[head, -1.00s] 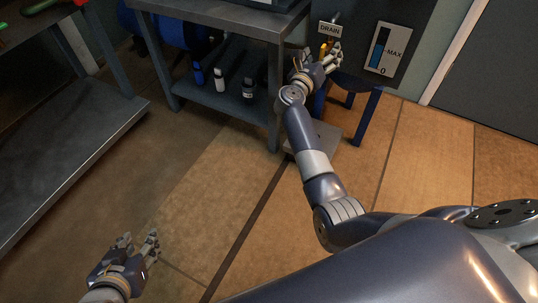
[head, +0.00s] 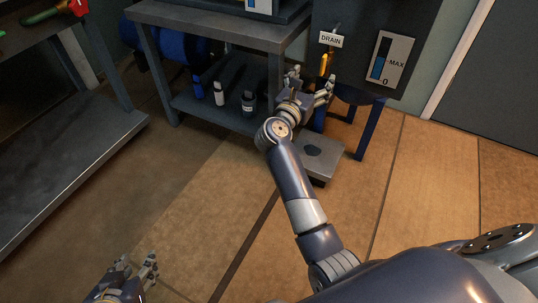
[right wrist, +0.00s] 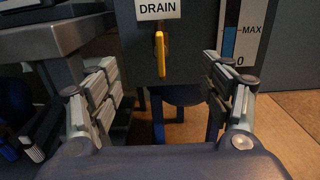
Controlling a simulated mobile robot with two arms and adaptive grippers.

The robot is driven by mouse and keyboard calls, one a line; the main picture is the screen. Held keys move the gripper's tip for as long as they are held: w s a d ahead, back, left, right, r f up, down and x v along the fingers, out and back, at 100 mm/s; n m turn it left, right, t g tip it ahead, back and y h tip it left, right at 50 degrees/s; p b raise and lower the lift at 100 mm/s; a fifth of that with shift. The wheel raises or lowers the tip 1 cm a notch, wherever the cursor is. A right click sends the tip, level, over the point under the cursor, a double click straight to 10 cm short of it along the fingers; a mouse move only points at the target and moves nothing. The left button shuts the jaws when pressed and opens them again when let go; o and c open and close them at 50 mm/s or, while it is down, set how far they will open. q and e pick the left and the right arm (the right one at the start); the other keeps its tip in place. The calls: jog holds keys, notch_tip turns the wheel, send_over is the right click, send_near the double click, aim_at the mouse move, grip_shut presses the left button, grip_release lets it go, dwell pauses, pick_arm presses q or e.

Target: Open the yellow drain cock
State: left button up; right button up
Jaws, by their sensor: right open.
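The yellow drain cock (head: 325,64) hangs below the DRAIN sign (head: 331,40) on the dark tank. In the right wrist view the yellow cock (right wrist: 160,55) points straight down, between and beyond my fingers. My right gripper (head: 311,85) is open and empty, a little below and in front of the cock, apart from it. It also shows open in the right wrist view (right wrist: 165,98). My left gripper (head: 134,270) is low at the left, over the floor, with its fingers apart and nothing between them.
A gauge panel marked MAX and 0 (head: 390,59) is right of the cock. A grey metal table (head: 215,20) with bottles on its lower shelf stands to the left. A low grey platform (head: 318,160) lies under the tank beside blue legs (head: 368,130). The floor in front is clear.

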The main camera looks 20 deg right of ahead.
jog(key=a+f+n+t+y+p, duration=0.2)
jog(key=a+n+t+y+p, duration=0.3)
jog(key=a+n+p, duration=0.75)
jog(key=s+a+f+n+g+y+p, duration=0.3)
jog(key=s+f+n+y+p, duration=0.4)
jog(key=n, duration=1.3)
jog(key=shift+s+a+f+y+p, duration=0.4)
jog(key=shift+s+a+f+p, duration=0.2)
jog(key=shift+s+f+p, duration=1.6)
jog(key=shift+w+f+p, duration=0.25)
jog(key=shift+w+p, duration=0.2)
jog(key=shift+p, duration=0.1)
